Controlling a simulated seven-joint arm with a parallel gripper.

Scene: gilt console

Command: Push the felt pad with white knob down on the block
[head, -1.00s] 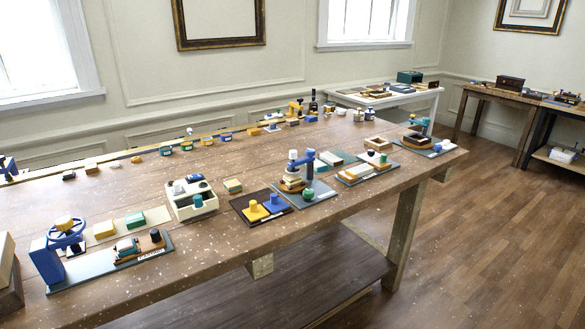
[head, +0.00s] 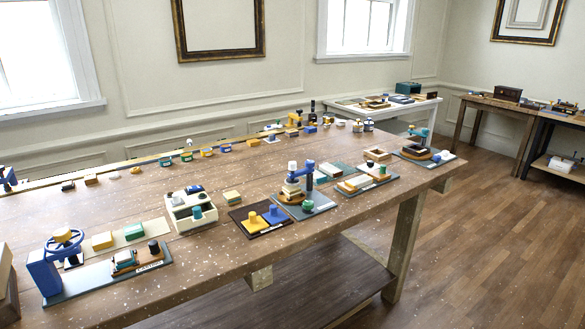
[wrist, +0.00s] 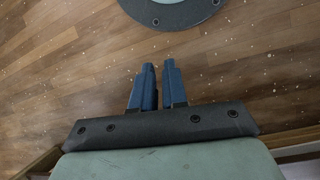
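In the head view, a white knob (head: 292,165) stands upright at the blue press near the middle of the front table. A dark pad seems to lie under the knob; it is too small to make out clearly. A pale block (head: 291,188) sits below, on a round brown base. I cannot tell whether pad and block touch. My gripper (wrist: 159,66) shows only in the wrist view. Its two blue fingers are close together with a narrow, empty gap, over bare floor. Neither knob nor block shows in the wrist view.
A blue post (head: 309,175) and a green knob (head: 308,204) stand beside the block. A dark tray (head: 238,217) with yellow and blue knobbed pieces lies to the left. A cream box (head: 180,235) and a blue handwheel press (head: 40,272) stand farther left.

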